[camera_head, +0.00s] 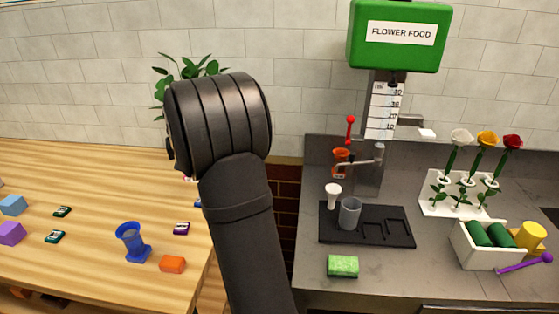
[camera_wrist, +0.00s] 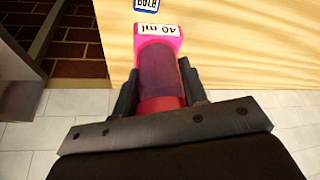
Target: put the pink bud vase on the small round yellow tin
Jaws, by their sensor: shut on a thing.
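My gripper (camera_wrist: 158,70) is shut on the pink bud vase (camera_wrist: 158,48) in the wrist view. The vase is translucent pink with a white "40 ml" label on its pink end, and a redder section sits between the fingers. The wooden worktop shows beyond it. In the head view my arm hides the gripper and the vase. No other yellow tin is visible.
The wooden worktop (camera_head: 90,180) holds a blue vase (camera_head: 132,241), an orange block (camera_head: 172,264) and small label tags. The grey counter holds a black mat (camera_head: 340,238), a green sponge (camera_head: 342,266), a flower rack (camera_head: 440,209) and the white box (camera_head: 475,255). A gap separates the two surfaces.

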